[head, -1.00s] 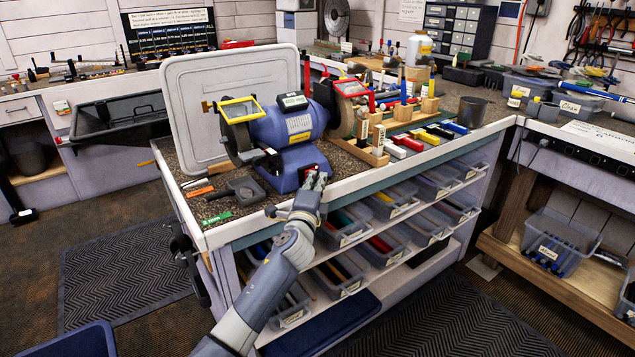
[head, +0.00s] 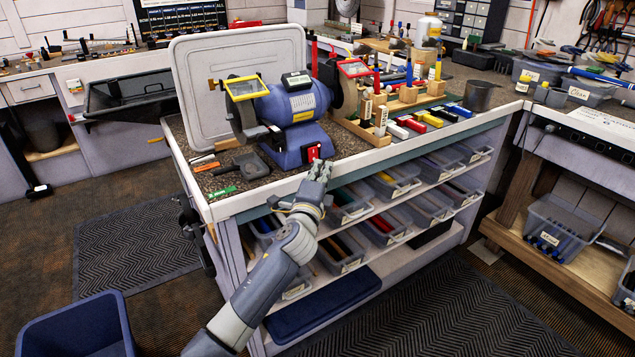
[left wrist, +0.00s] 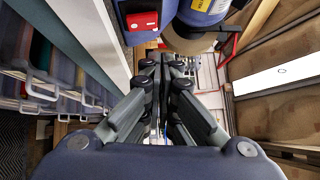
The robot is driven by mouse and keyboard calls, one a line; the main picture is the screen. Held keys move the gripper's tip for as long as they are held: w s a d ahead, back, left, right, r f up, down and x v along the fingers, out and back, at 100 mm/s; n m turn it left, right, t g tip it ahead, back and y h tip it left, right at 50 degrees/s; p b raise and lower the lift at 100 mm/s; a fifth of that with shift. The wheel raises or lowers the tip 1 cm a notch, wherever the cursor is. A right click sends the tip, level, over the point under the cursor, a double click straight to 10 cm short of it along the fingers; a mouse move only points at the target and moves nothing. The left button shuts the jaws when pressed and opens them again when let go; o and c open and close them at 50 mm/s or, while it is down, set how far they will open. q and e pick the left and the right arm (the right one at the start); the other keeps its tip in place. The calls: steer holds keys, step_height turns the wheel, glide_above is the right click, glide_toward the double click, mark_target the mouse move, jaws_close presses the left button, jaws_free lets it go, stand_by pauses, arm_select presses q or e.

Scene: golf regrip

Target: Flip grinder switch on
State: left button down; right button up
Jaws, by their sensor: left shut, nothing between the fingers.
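The blue bench grinder (head: 293,115) stands on the workbench near its front edge. Its red switch (head: 313,152) is on the front of the blue base; it also shows as a red block on a dark plate in the left wrist view (left wrist: 143,21). My left gripper (head: 321,166) is shut and empty, just in front of and below the switch at the bench edge. A gap shows between its fingers (left wrist: 163,68) and the switch in the left wrist view. I cannot tell the switch's position. My right gripper is not in view.
A dark scoop-like tool (head: 252,165) lies left of the grinder base. Wooden blocks with coloured bottles and grips (head: 405,105) stand to the right. Clear bins (head: 350,205) fill the shelves under the bench. A blue bin (head: 80,328) is at the lower left.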

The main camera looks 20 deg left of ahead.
arm_select(q)
steer(key=s+d, duration=0.1)
steer(key=s, duration=0.5)
steer(key=shift+s+d+r, duration=0.15)
steer(key=shift+s+r, duration=0.1)
steer(key=shift+r, duration=0.2)
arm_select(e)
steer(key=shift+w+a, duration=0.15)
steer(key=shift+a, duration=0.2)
